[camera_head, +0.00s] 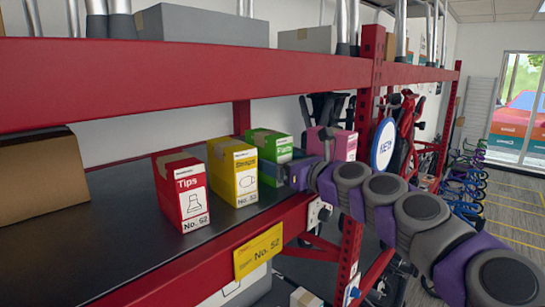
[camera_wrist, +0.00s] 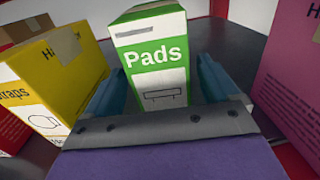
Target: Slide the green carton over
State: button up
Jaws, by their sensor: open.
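The green carton (camera_head: 269,147), marked "Pads" in the wrist view (camera_wrist: 152,62), stands upright on the dark shelf between the yellow and pink cartons. My gripper (camera_head: 289,174) reaches in over the shelf's front edge. In the wrist view my gripper (camera_wrist: 160,82) is open, with one blue finger to each side of the green carton's front. Small gaps show between the fingers and the carton. The carton's lower part is hidden by my gripper, and I cannot tell how far the fingers reach along its sides.
A yellow carton (camera_head: 233,172) and a red "Tips" carton (camera_head: 180,191) stand to the left. A pink carton (camera_head: 344,146) stands to the right, close in the wrist view. A brown box (camera_head: 40,178) is far left. A red beam (camera_head: 160,80) crosses above the shelf (camera_head: 100,240).

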jog(key=x, duration=0.3)
jog(key=shift+w, duration=0.2)
jog(key=shift+d, duration=0.1)
jog(key=shift+a, duration=0.25)
jog(key=c, duration=1.2)
jog(key=shift+d, duration=0.15)
